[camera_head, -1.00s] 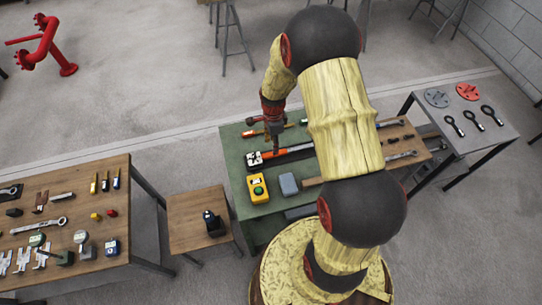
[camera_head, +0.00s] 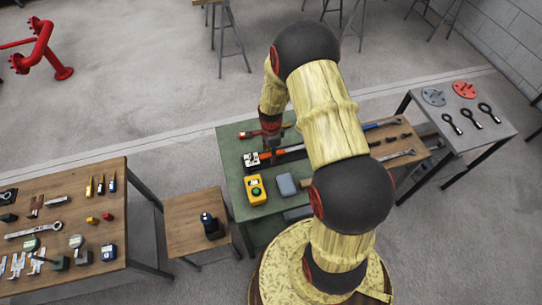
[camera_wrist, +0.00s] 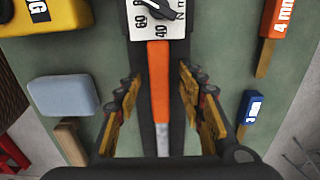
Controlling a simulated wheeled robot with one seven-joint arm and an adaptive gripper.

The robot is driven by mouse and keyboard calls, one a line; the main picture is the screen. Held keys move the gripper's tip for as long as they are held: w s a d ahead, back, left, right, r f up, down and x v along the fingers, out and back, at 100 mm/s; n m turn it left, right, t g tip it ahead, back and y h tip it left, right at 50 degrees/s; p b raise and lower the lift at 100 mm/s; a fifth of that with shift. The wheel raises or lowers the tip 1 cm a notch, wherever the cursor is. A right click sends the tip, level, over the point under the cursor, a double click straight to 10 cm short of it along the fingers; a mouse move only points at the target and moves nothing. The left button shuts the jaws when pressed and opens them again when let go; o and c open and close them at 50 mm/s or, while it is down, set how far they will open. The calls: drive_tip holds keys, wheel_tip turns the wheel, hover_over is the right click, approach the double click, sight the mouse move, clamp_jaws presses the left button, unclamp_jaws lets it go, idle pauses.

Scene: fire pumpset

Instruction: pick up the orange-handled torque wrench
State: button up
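The torque wrench lies on the green table top (camera_head: 237,185). Its square dial head (camera_head: 251,160) is at the left in the head view, and its orange handle (camera_head: 265,158) runs right, partly hidden by my arm. In the wrist view the dial head (camera_wrist: 158,18) is at the top and the orange handle (camera_wrist: 159,85) runs down the middle, over a dark strip. My gripper (camera_wrist: 160,95) is open, with one finger on each side of the handle and gaps between. It also shows above the wrench in the head view (camera_head: 273,156).
A yellow device (camera_head: 256,190) and a grey-blue block (camera_head: 286,185) lie just in front of the wrench. An orange-handled tool (camera_wrist: 282,30) and a blue-ended piece (camera_wrist: 251,110) lie on its other side. Side tables with tools stand left and right.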

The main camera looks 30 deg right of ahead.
drive_tip(key=shift+c, duration=1.2)
clamp_jaws()
